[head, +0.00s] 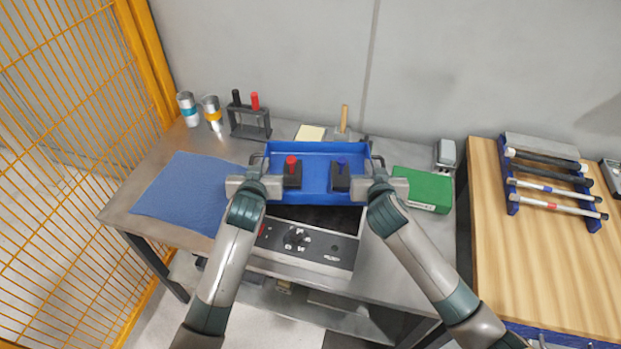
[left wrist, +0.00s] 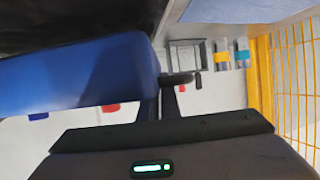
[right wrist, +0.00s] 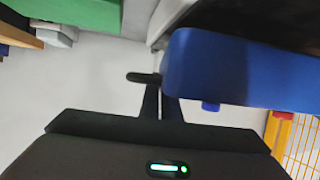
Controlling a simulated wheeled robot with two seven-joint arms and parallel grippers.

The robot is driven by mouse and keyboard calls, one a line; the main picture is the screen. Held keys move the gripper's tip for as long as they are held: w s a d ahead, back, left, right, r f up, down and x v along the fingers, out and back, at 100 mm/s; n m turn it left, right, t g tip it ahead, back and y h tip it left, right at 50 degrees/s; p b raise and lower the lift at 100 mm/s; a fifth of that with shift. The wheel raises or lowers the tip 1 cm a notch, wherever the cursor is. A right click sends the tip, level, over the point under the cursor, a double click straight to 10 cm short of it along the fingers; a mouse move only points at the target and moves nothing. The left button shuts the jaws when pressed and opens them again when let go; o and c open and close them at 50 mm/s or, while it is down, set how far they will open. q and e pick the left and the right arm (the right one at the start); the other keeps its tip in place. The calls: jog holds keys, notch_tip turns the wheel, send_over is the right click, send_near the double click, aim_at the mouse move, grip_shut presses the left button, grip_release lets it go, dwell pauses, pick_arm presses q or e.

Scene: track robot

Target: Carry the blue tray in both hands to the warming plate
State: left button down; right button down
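The blue tray (head: 318,150) is level over the back part of the warming plate, whose dark top (head: 325,219) shows in front of it. The gap between them cannot be judged. The tray carries two dark blocks, one with a red knob (head: 292,161) and one with a blue knob (head: 341,163). My left gripper (head: 262,172) is shut on the tray's left handle. My right gripper (head: 376,172) is shut on its right handle. The tray's ends also show in the left wrist view (left wrist: 75,78) and the right wrist view (right wrist: 235,70).
A green box (head: 422,187) lies close right of the tray. A blue mat (head: 185,193) lies left. Two cans (head: 213,112), a rack (head: 249,122) and a wooden-handled tool (head: 344,120) stand behind. A wooden table (head: 510,260) is at right, a yellow fence (head: 70,120) at left.

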pick_arm(q)
jog(key=shift+r, duration=0.35)
pick_arm(e)
jog(key=shift+r, duration=0.3)
